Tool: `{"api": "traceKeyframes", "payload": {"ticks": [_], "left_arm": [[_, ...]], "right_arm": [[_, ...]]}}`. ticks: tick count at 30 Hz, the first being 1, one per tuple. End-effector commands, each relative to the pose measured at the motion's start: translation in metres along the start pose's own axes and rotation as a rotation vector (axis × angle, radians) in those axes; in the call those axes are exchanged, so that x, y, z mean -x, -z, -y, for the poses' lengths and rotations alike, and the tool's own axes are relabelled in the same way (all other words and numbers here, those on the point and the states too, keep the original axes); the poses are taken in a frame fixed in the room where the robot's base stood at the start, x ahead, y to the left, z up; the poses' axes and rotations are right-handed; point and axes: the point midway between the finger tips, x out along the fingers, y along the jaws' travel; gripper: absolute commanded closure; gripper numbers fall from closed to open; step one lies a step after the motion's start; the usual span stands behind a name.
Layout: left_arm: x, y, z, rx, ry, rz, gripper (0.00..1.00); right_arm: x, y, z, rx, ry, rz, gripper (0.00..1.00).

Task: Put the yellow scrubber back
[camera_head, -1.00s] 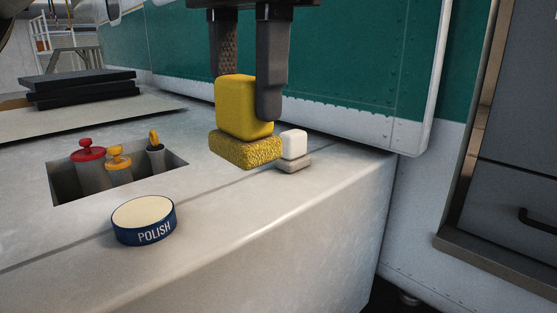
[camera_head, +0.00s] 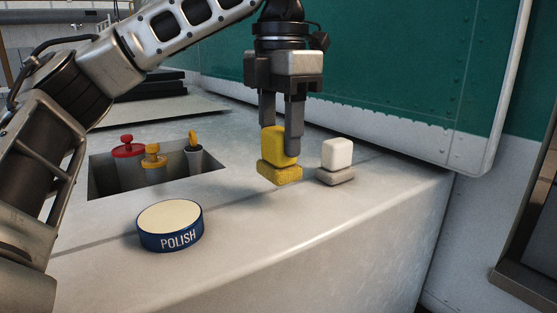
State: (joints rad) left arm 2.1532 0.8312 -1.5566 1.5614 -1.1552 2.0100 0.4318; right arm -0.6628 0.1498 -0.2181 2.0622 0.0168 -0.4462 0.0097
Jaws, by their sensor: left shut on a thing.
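The yellow scrubber (camera_head: 279,172) has a block handle on a rough yellow pad. My left gripper (camera_head: 279,140) points down and is shut on its handle. The scrubber is upright at the worktop, left of a white scrubber (camera_head: 337,155) with a grey pad. I cannot tell whether its pad touches the surface. My right gripper is not in view.
A blue POLISH tin (camera_head: 171,226) stands at the front left. Behind it a sunken bin (camera_head: 107,184) holds red, orange and yellow-topped items. Black slabs (camera_head: 160,88) lie at the back. A green-and-white panel (camera_head: 400,80) rises behind the worktop (camera_head: 300,225).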

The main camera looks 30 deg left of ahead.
Motion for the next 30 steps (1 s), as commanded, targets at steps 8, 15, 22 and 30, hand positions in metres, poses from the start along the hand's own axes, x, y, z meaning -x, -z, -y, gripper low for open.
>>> {"api": "traceKeyframes", "payload": {"ticks": [8,15,22,30], "left_arm": [[-0.035,-0.004,-0.009,0.0,0.002,-0.002,0.73],[-0.042,-0.004,-0.009,0.0,0.0,0.001,0.73],[-0.041,-0.004,-0.009,0.001,0.0,0.0,0.33],[-0.038,-0.004,-0.009,0.001,0.0,0.001,0.33]], "right_arm": [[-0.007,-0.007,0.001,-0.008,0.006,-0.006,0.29],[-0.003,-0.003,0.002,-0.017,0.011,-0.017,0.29],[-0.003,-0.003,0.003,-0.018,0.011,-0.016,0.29],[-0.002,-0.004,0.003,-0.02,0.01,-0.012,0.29]]}}
